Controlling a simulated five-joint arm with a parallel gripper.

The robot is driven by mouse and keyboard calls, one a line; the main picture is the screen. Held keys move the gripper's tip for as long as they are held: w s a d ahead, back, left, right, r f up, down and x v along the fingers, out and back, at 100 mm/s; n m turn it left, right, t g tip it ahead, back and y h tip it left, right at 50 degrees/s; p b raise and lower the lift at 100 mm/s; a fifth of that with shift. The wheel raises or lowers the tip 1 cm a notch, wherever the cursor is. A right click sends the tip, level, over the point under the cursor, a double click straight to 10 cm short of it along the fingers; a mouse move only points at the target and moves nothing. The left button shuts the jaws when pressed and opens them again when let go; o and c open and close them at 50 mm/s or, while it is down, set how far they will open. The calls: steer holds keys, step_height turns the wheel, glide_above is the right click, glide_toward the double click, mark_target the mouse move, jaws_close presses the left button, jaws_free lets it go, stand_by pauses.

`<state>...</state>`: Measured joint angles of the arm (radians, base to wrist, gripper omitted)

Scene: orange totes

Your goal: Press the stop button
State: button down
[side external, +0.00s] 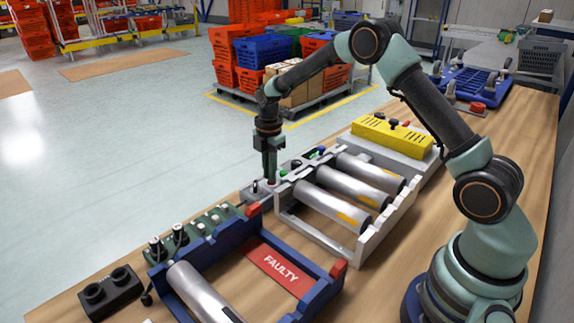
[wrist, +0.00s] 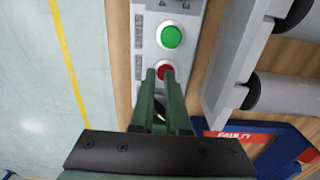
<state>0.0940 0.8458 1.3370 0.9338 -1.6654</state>
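The red stop button (wrist: 166,69) sits on a light grey control panel (wrist: 150,60), just below a green button (wrist: 171,37) in the wrist view. My gripper (wrist: 160,74) points down at the panel. Its two fingertips overlap the lower edge of the red button in that view. The fingers are close together with a narrow gap between them; I cannot tell whether they are fully shut. In the side view my gripper (side external: 270,180) is low over the panel, and a bit of red shows at its tips. Contact with the button cannot be made out.
A roller conveyor (side external: 340,195) stands right beside the panel. A blue frame with a red FAULTY plate (side external: 278,265) is at the front. Open floor lies to the left.

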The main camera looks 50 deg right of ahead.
steer(key=shift+s+f, duration=0.5)
steer(key=shift+f, duration=0.2)
step_height(320, 180, up, 16)
steer(key=w, duration=0.1)
steer(key=shift+f, duration=0.25)
steer(key=s+a+r+m+t, duration=0.3)
steer(key=s+r+m, duration=0.6)
steer(key=s, duration=0.2)
steer(key=s+a+f+m+t, duration=0.1)
steer(key=s+f+m+t, duration=0.1)
steer(key=s+m, duration=0.7)
steer(key=s+f, duration=0.1)
steer(key=s, duration=0.1)
steer(key=shift+s+a, duration=0.4)
